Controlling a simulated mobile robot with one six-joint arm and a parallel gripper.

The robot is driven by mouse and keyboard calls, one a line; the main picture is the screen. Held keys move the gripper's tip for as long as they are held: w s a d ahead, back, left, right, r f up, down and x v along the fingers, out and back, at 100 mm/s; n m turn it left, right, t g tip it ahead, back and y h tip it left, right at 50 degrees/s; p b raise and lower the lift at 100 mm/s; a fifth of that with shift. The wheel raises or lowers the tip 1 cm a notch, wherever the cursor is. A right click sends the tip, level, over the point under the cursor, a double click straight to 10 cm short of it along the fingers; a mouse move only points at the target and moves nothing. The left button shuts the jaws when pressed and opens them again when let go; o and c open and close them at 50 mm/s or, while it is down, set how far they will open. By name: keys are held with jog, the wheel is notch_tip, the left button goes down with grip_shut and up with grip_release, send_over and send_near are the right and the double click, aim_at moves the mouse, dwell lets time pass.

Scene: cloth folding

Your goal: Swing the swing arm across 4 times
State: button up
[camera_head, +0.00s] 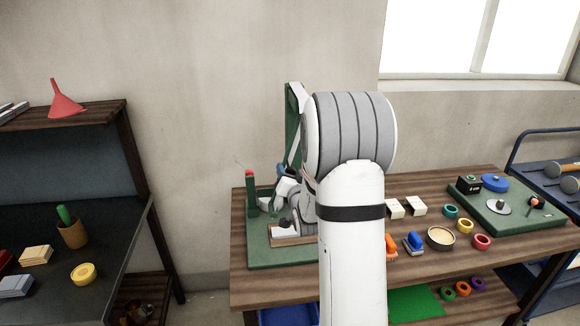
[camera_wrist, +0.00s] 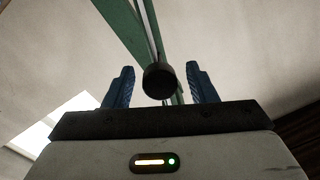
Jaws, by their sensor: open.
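A green fixture (camera_head: 258,245) stands at the left end of the wooden table. It has a red-tipped post (camera_head: 251,195) and a tall green upright (camera_head: 291,130). My arm hides much of it, and I cannot tell in the head view which part is the swing arm. In the wrist view a green bar (camera_wrist: 122,25) rises behind a dark round knob (camera_wrist: 158,80). My gripper (camera_wrist: 160,66) is open, with its blue fingers on either side of the knob. Gaps show on both sides. In the head view, my gripper is largely hidden beside the upright.
Right of my arm lie white blocks (camera_head: 396,209), a blue brush (camera_head: 413,243), a round tin (camera_head: 440,238) and coloured rings (camera_head: 465,226). A green board (camera_head: 515,217) with parts lies at the table's right end. A dark shelf unit (camera_head: 120,225) stands at left.

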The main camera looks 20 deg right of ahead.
jog(key=shift+x, duration=1)
jog(key=shift+c, duration=0.2)
grip_shut()
